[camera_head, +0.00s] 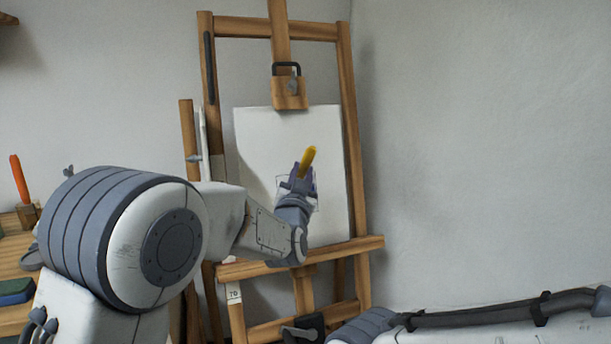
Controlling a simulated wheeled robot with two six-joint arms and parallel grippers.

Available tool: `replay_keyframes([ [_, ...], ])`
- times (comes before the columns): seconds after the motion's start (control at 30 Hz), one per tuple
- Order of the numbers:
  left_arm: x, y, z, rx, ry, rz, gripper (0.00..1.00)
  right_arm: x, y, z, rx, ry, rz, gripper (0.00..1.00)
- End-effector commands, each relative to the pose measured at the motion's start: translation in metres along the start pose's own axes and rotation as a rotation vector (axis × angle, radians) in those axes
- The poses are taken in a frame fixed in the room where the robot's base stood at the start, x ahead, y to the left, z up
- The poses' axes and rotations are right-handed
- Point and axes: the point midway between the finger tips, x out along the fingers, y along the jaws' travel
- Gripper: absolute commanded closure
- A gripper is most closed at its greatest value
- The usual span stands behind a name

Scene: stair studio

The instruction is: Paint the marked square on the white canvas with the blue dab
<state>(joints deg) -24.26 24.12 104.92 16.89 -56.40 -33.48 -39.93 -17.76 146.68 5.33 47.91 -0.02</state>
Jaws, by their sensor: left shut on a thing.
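The white canvas (261,141) stands upright on a wooden easel. A thin-lined marked square (282,182) shows on its lower middle, mostly hidden behind my left gripper. My left gripper (302,174) is in front of the square, shut on a tool with a yellow handle (308,158) that points up and slightly right. The tool's working end is hidden by the gripper and wrist, so I cannot tell whether it touches the canvas. A little blue shows at the right of the square, beside the gripper. I cannot make out a separate blue dab. My right gripper is not in view.
The easel (348,125) has a wooden clamp (290,94) at the canvas top and a ledge (340,249) below. A wooden table (13,250) at left holds an orange-handled tool (20,178) and a blue-green block (15,291). The right wall side is clear.

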Motion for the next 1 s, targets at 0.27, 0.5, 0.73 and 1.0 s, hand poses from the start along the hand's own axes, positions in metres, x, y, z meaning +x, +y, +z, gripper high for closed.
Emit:
replay_keyframes([
  [0.27,-0.008,-0.015,0.004,0.000,0.000,-0.002,1.00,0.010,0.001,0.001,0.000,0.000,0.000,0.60],
  [0.5,-0.011,-0.021,0.005,0.001,0.000,-0.001,1.00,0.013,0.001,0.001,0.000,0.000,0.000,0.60],
  [0.73,-0.017,-0.034,0.008,0.000,0.000,-0.002,1.00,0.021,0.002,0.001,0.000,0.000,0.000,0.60],
  [1.0,-0.016,-0.040,0.003,0.000,0.000,-0.002,1.00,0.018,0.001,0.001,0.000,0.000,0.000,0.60],
])
